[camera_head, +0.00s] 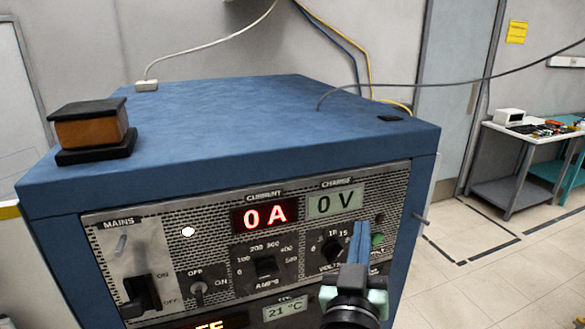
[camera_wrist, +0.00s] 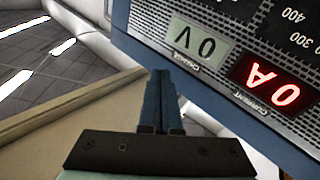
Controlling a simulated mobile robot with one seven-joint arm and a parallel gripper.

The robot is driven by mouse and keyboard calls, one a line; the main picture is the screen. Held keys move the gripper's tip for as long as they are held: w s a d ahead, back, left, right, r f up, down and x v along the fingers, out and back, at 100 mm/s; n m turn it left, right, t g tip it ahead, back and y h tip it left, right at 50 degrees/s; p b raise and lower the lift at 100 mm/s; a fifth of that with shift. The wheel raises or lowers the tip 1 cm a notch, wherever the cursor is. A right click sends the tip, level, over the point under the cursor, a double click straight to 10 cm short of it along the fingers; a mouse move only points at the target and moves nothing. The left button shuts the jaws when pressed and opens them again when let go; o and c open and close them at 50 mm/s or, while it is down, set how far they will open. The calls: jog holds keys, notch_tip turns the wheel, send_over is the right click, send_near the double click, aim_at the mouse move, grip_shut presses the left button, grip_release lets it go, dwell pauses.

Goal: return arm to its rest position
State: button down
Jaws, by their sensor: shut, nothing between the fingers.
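My gripper (camera_head: 360,236) is in front of the right part of the control panel, close to the VOLTS knob (camera_head: 333,250), with its blue fingers pointing up. The fingers are together and hold nothing. In the wrist view my gripper (camera_wrist: 162,78) reaches up from a dark mounting plate, and the panel shows upside down at the upper right. I cannot tell whether the fingers touch the panel. The rest of my arm is mostly out of view.
The blue cabinet (camera_head: 230,100) carries a coil-like block (camera_head: 90,128) on top. Its displays read 0 A (camera_head: 265,216) and 0 V (camera_head: 335,202). A grey cable (camera_head: 450,80) runs off to the right. A workbench (camera_head: 520,135) stands at the far right, with open floor before it.

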jog(key=s+a+r+t+y, duration=0.1)
jog(key=s+a+r+t, duration=0.15)
jog(key=r, duration=0.65)
jog(key=s+a+r+t+y, duration=0.1)
jog(key=s+a+r+t, duration=0.15)
jog(key=r, duration=0.75)
jog(key=s+a+r+t+y+b, duration=0.1)
jog(key=s+a+r+t+y, duration=0.2)
jog(key=s+r, duration=0.8)
jog(key=shift+a+r+n, duration=0.2)
jog(key=shift+a+n, duration=0.2)
jog(key=shift+a, duration=0.75)
